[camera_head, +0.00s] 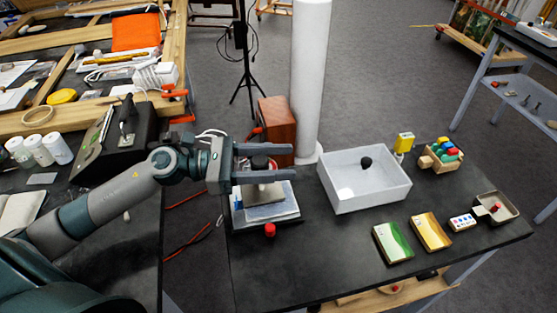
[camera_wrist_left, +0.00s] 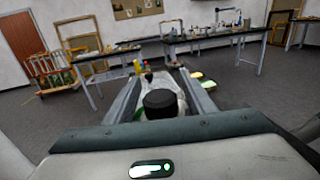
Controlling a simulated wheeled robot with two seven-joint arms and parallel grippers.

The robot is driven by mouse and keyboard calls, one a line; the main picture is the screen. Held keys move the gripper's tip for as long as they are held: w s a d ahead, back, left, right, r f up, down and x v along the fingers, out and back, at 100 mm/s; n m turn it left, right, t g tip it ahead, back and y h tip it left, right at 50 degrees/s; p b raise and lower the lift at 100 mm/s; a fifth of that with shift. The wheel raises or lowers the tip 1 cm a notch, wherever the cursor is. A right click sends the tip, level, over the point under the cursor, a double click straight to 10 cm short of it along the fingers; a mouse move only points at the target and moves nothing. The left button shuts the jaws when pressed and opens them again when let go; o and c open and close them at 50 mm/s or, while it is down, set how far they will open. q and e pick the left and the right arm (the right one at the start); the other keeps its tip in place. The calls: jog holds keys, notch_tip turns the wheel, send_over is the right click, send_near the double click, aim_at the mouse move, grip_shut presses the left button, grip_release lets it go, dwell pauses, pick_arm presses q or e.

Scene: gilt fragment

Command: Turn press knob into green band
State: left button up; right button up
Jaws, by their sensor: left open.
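The press (camera_head: 265,212) stands at the left end of the dark table, a pale block on a light base with a red knob (camera_head: 269,230) at its front. A round black knob (camera_head: 260,162) tops it. My left gripper (camera_head: 291,161) is open, level, with one finger on each side of the black knob. In the left wrist view the black knob (camera_wrist_left: 160,102) sits between the spread fingers (camera_wrist_left: 160,78), with a gap on both sides. My right gripper is not in view.
Right of the press is a white bin (camera_head: 365,195) with a black ball inside. A wooden box (camera_head: 276,128) and white column (camera_head: 309,80) stand behind. Bare tabletop lies in front of the bin.

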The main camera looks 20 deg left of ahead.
aim_at(250, 169)
pick_arm(q)
jog(key=shift+a, duration=0.1)
jog(key=shift+s+a+f+b, duration=0.1)
jog(key=shift+s+a+b, duration=0.1)
jog(key=shift+a+b, duration=0.15)
jog(key=shift+b+v, duration=0.6)
jog(key=shift+v, duration=0.6)
jog(key=b+v, duration=0.1)
jog(key=v, duration=0.1)
jog(key=shift+s+a, duration=0.2)
jog(key=shift+a, duration=0.15)
jog(key=shift+s+a, duration=0.25)
jog(key=shift+a, duration=0.3)
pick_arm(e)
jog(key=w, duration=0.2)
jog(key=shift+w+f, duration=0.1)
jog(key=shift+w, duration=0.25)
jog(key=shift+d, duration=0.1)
